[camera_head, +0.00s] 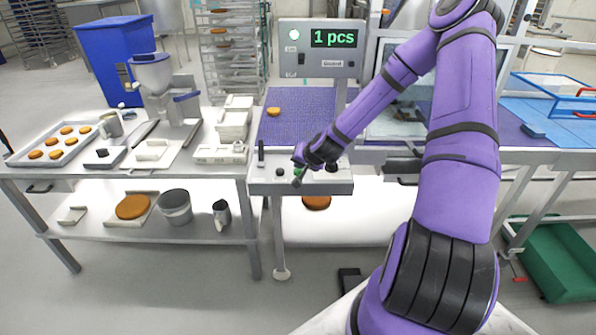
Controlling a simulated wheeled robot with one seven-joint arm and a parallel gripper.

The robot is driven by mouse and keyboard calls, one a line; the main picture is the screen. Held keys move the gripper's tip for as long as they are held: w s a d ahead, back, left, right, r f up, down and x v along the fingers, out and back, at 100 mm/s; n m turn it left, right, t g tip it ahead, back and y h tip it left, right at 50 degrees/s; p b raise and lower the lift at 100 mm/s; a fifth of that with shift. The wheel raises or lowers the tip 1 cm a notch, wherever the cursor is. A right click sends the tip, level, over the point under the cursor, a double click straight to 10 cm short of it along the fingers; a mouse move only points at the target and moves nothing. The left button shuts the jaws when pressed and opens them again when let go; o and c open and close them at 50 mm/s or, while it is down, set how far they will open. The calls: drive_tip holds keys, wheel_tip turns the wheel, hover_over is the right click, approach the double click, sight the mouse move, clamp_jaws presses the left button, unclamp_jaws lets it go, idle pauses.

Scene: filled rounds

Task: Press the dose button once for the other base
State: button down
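A grey control box (344,187) stands in the middle, in front of a purple mat-like belt (290,125). On its top are a black upright lever (261,153), a small dark button (280,171) and something green (297,169) beside my gripper. My gripper (298,179) points down at the box top, close to the green part. Touching or just above it, I cannot tell. Its fingers are too small to read, and they partly hide what is under them. A display (334,38) on a grey panel reads "1 pcs". One brown round (273,111) lies on the belt.
A machine with a hopper (153,75) stands on the left table beside a tray (20,160) of several brown rounds. White containers (236,118) stand near the box's left. A blue bin (108,60) and racks stand behind. A green crate (555,260) is at lower right.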

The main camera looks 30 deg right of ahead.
sight(300, 170)
drive_tip(key=shift+f, duration=0.45)
idle(0.5)
drive_tip(key=shift+r, duration=0.95)
drive_tip(key=shift+r, duration=2.5)
